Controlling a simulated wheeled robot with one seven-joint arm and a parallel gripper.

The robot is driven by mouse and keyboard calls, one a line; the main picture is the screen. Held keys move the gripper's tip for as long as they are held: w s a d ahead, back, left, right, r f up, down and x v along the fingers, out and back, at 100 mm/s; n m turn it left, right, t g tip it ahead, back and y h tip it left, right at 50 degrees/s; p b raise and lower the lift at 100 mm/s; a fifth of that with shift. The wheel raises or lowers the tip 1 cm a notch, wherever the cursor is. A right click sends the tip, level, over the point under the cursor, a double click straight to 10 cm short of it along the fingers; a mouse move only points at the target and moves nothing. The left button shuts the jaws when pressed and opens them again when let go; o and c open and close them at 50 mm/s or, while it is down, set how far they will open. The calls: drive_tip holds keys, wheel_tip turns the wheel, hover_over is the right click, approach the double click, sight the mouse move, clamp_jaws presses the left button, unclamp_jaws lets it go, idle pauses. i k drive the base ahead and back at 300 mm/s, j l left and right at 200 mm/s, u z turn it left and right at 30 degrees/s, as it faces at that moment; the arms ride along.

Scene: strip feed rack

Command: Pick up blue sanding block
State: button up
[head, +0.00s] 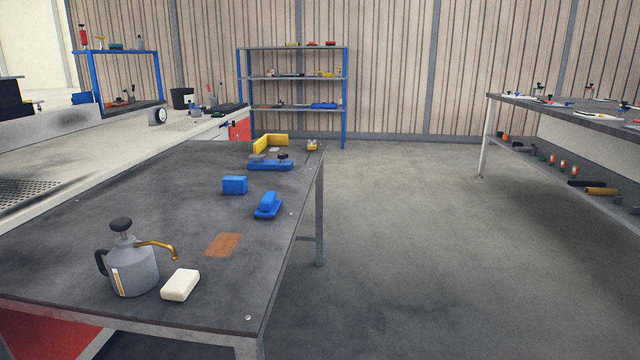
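Two blue things on the dark table (180,215) could be the blue sanding block. One is a blue piece with a raised grip on a flat base (268,204), near the table's right edge. The other is a plain blue rectangular block (235,185), a little behind it and to the left. The frame does not settle which one is the sanding block. Both stand apart from each other and are unobstructed. My gripper is not in view.
A grey oil can (134,270) with a brass spout stands at the front, beside a white block (180,285). A brown sheet (222,245) lies flat nearby. A blue tool (270,165) and yellow angle piece (270,142) are farther back. The floor (420,250) to the right is clear.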

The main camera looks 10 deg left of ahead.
sight(268, 208)
drive_tip(key=i+l+u, duration=0.1)
drive_tip(key=i+u, duration=0.2)
drive_tip(key=i, duration=0.2)
drive_tip(key=i+l+u, duration=0.3)
drive_tip(key=i, duration=0.25)
drive_tip(key=i+l+u, duration=0.3)
drive_tip(key=i, duration=0.2)
